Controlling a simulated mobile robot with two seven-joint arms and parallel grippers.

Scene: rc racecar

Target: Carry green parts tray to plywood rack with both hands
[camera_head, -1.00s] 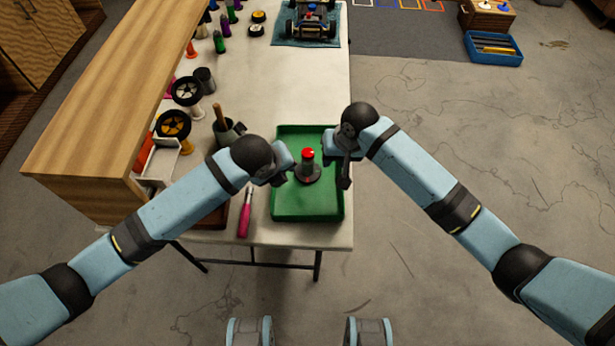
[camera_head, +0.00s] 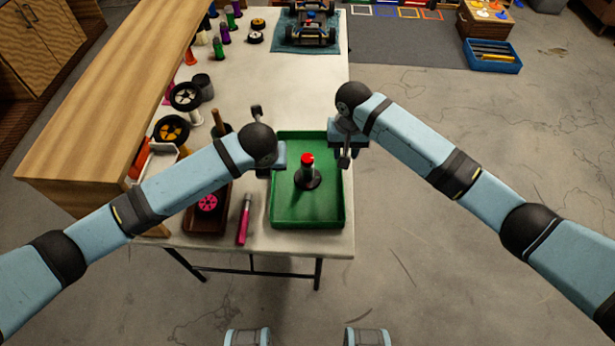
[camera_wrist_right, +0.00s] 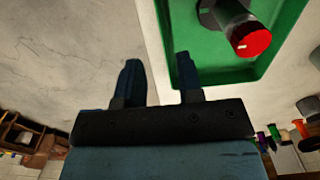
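The green parts tray (camera_head: 333,212) lies on the near end of the white table. A dark upright part with a red cap (camera_head: 308,170) stands in it; both also show in the right wrist view, the tray (camera_wrist_right: 207,55) and the red cap (camera_wrist_right: 250,40). My right gripper (camera_head: 343,150) is at the tray's right rim. In the right wrist view its fingers (camera_wrist_right: 159,82) are apart, one over the tray's inside and one outside the rim. My left gripper (camera_head: 272,160) is at the left rim; its fingertips are mostly hidden. A wooden rack-like unit (camera_head: 95,120) stands along the table's left side.
A pink-handled tool (camera_head: 244,220) and a brown tray (camera_head: 205,225) with a pink wheel lie left of the green tray. Wheels and bottles line the table's left side. A car chassis (camera_head: 312,25) sits at the far end.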

